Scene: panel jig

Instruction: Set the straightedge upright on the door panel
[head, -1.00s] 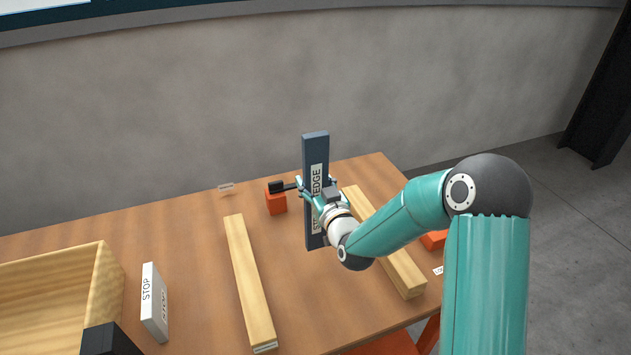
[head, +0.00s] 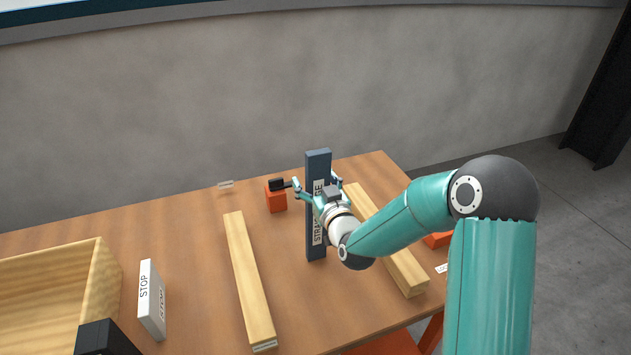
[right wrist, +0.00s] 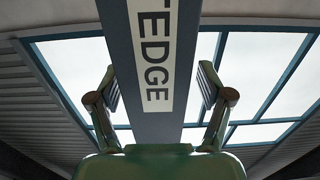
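The straightedge (head: 317,205) is a long dark blue bar with a white lettered label. It stands upright, its lower end at the brown top between two pale wooden rails. I cannot make out a door panel separate from this brown top (head: 190,250). My right gripper (head: 318,186) is around the straightedge at its upper half, with its fingers spread. In the right wrist view the straightedge (right wrist: 155,60) passes between the fingers, with a clear gap on each side. The wrist hides part of the bar's right side.
Pale rails lie left (head: 247,280) and right (head: 402,268) of the straightedge. An orange block (head: 276,201) with a black piece stands behind left. A white STOP block (head: 152,300) and a wooden box (head: 105,280) are at left. Brown top between box and left rail is mostly bare.

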